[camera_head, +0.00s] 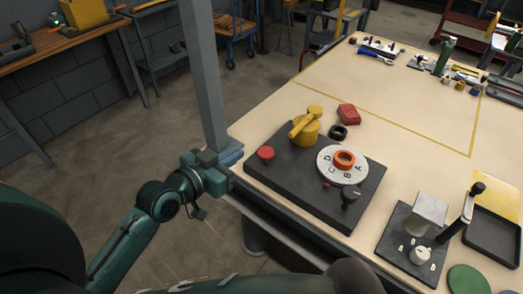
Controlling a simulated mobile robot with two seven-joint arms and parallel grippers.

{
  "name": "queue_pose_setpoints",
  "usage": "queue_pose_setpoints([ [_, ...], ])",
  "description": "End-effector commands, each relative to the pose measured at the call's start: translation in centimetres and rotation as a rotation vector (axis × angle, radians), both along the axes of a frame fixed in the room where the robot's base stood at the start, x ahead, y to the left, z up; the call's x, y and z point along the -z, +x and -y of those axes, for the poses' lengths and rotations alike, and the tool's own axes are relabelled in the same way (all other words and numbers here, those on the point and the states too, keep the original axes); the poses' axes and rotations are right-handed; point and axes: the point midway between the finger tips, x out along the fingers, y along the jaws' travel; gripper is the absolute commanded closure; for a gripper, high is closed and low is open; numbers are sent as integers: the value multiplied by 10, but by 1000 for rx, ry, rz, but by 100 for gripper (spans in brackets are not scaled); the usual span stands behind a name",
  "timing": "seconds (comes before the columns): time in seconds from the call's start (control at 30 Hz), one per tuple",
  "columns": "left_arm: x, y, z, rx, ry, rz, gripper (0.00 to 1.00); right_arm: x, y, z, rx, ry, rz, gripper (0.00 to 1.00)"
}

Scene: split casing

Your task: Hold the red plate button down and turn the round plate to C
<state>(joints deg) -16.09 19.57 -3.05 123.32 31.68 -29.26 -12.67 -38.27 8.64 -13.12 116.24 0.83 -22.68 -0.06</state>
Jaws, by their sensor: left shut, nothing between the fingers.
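A dark panel (290,184) lies near the front left corner of the table. The round white plate (326,156) on it carries the letters A, B, C and D, and an orange ring (344,158) sits at its middle. A small red button (326,184) is beside the plate's near edge. A larger red round button (266,153) stands at the panel's left. I cannot tell which letter is set. My left gripper (233,155) is left of the panel by the table edge, shut and empty, apart from both buttons and the plate. My right gripper is out of view.
A yellow lever (305,125) and a black-grey knob (351,196) stand on the panel. A red block (348,114) and a black ring (338,132) lie behind it. A grey post (206,75) rises behind my left gripper. Another fixture (408,249) and a black tray (494,235) are at right.

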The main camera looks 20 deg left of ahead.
Motion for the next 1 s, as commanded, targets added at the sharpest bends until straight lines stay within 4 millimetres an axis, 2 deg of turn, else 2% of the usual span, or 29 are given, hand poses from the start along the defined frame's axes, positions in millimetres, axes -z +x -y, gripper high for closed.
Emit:
queue_pose_setpoints([
  [0.3,0,1,0,0,0,0,100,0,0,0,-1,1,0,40],
  [0.43,1,8,2,-2,-1,1,100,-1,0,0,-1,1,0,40],
  [0.57,5,26,10,-1,-3,2,100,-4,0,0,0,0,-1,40],
  [0.9,22,92,34,0,-3,1,100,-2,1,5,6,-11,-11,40],
  [1.0,43,91,33,0,2,-6,100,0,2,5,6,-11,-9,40],
])
